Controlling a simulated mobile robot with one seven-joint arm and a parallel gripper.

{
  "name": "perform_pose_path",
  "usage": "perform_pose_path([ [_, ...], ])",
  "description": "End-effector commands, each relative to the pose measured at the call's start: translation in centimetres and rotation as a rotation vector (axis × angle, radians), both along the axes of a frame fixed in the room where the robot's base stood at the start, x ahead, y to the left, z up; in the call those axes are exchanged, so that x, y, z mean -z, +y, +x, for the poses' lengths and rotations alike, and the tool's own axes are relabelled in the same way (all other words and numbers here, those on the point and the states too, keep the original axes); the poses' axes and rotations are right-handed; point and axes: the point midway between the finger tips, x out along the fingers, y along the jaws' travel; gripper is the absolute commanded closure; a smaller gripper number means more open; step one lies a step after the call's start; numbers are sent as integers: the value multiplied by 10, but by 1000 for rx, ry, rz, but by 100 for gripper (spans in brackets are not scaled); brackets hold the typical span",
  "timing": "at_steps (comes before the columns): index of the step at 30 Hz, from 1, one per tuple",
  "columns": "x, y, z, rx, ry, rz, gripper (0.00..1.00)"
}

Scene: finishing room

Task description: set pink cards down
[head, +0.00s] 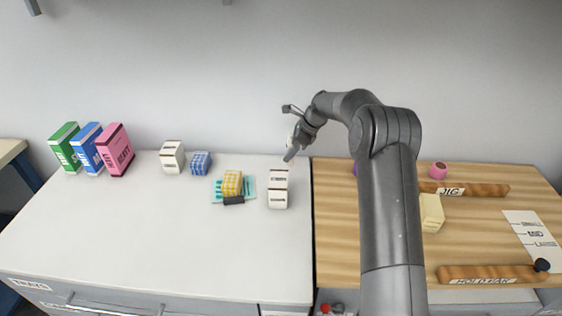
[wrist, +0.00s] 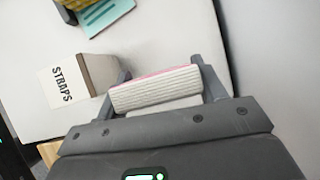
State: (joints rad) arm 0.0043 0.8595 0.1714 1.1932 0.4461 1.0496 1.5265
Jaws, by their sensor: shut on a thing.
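In the wrist view, my gripper (wrist: 160,88) is shut on the pink cards (wrist: 155,90), a pale, ridged stack with a pink upper edge held crosswise between the two fingers. In the head view, my gripper (head: 291,146) is above the back of the white worktop (head: 150,230), near its right end. It is just behind and above a white labelled box (head: 279,179). The cards are too small and covered to make out clearly in the head view.
A STRAPS box (wrist: 68,85) is close left of the cards. A teal mat (head: 248,186) bears a yellow checked block (head: 232,182). Green, blue and pink boxes (head: 115,151) stand far left. The front of the white worktop is clear. A wooden board (head: 340,230) adjoins right.

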Motion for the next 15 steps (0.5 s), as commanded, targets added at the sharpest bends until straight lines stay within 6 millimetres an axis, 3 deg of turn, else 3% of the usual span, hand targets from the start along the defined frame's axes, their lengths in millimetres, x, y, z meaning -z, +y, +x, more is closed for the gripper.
perform_pose_path([
  [6,19,30,9,-1,0,0,60],
  [11,26,35,10,1,0,0,60],
  [15,46,34,10,2,2,0,60],
])
